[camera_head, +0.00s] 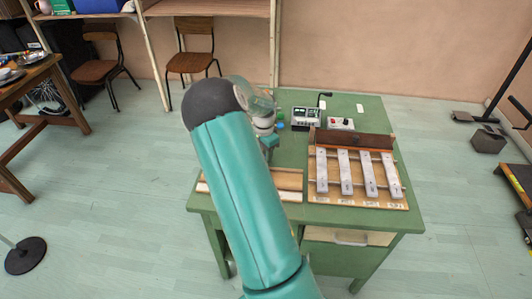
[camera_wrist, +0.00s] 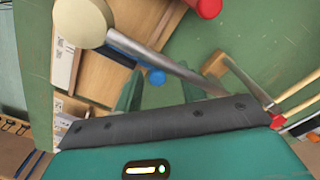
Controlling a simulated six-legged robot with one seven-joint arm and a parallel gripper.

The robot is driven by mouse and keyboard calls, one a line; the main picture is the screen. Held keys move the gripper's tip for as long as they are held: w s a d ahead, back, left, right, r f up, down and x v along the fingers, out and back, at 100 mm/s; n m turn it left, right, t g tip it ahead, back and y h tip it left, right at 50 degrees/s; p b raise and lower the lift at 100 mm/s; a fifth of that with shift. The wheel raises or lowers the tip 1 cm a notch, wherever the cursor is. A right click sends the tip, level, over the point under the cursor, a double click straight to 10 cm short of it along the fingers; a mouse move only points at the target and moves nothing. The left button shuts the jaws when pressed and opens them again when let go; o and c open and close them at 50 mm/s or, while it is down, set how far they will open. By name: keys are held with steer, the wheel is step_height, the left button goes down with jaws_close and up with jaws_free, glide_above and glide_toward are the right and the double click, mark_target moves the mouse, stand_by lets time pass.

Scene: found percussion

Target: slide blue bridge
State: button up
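A blue bar (camera_wrist: 122,42), which looks like the blue bridge, lies across a wooden board (camera_wrist: 143,18) in the wrist view. A round blue knob (camera_wrist: 157,77) is near its lower right end. A mallet with a cream head (camera_wrist: 80,22) and grey handle (camera_wrist: 175,67) partly covers the board and the bar. My gripper (camera_head: 268,141) is over the green desk in the head view, beside the left board (camera_head: 290,181), which my arm partly hides. Teal finger parts (camera_wrist: 130,92) show past the dark bar of my wrist; their opening is unclear.
A rack of pale metal bars (camera_head: 358,174) stands on the desk's right side. Small devices (camera_head: 305,116) sit behind it. A red knob (camera_wrist: 208,8) and a wooden mallet (camera_wrist: 216,64) show in the wrist view. Chairs and shelves stand behind; the floor at right is partly clear.

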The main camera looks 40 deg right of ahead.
steer(key=shift+d+r, duration=0.1)
steer(key=shift+r, duration=0.15)
step_height(320, 180, up, 13)
steer(key=shift+r, duration=0.15)
stand_by(0.4)
stand_by(0.4)
